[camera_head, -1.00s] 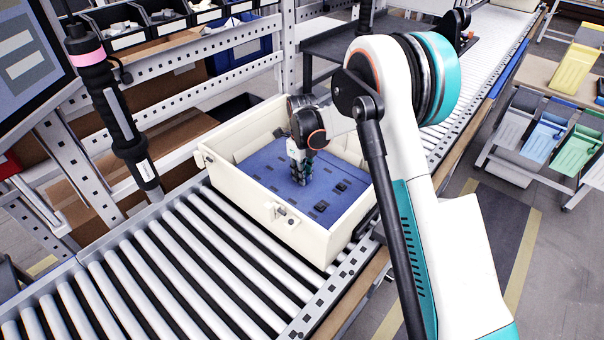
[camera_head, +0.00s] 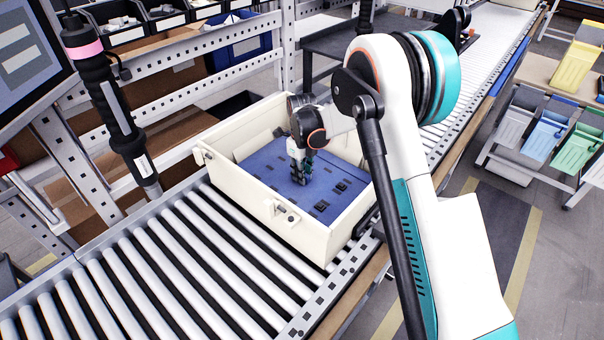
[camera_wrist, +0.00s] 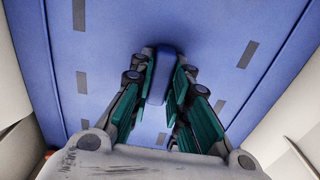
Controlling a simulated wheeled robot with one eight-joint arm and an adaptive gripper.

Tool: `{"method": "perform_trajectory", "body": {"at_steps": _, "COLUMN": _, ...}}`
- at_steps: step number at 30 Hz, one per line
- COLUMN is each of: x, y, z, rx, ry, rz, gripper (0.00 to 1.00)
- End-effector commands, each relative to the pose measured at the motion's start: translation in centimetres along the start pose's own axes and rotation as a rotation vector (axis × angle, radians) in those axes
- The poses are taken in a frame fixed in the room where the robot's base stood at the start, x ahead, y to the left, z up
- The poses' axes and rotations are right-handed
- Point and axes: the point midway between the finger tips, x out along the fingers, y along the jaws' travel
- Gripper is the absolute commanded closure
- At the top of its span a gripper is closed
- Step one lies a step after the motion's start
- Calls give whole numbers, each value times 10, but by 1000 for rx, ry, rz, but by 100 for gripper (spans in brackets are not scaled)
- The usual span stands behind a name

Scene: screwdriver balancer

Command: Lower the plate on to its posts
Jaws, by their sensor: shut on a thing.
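The blue plate (camera_head: 262,180) lies inside the cream box, with dark slots and small dark pieces on its surface. In the wrist view the plate (camera_wrist: 215,35) fills most of the picture and has several dark slots. My gripper (camera_head: 300,181) reaches down into the box over the plate's middle. In the wrist view my gripper (camera_wrist: 160,78) has its green-padded fingers on both sides of a blue raised grip (camera_wrist: 159,75) on the plate, shut on it. The posts are hidden, and I cannot tell the plate's height above them.
The cream box (camera_head: 250,212) stands on the roller conveyor (camera_head: 185,260), its walls close around the plate. A black and pink hanging tool (camera_head: 110,105) is to the left. Parts bins (camera_head: 165,20) stand on the rack behind.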

Motion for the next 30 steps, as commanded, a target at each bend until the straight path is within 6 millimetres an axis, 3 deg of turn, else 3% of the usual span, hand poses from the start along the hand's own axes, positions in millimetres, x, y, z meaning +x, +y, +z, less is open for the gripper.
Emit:
{"method": "perform_trajectory", "body": {"at_steps": 4, "x": -2, "y": -1, "z": 2, "rx": 0, "ry": -4, "rz": -2, "gripper": 100}}
{"method": "perform_trajectory", "body": {"at_steps": 5, "x": -2, "y": -1, "z": 2, "rx": 0, "ry": -4, "rz": -2, "gripper": 81}}
{"method": "perform_trajectory", "body": {"at_steps": 8, "x": -2, "y": -1, "z": 1, "rx": 0, "ry": -4, "rz": -2, "gripper": 60}}
{"method": "perform_trajectory", "body": {"at_steps": 20, "x": -4, "y": 0, "z": 1, "rx": 0, "ry": -2, "rz": -1, "gripper": 60}}
{"method": "perform_trajectory", "body": {"at_steps": 23, "x": -14, "y": 0, "z": 1, "rx": 0, "ry": -2, "rz": -1, "gripper": 60}}
{"method": "perform_trajectory", "body": {"at_steps": 30, "x": -62, "y": 0, "z": 1, "rx": 0, "ry": -2, "rz": -1, "gripper": 60}}
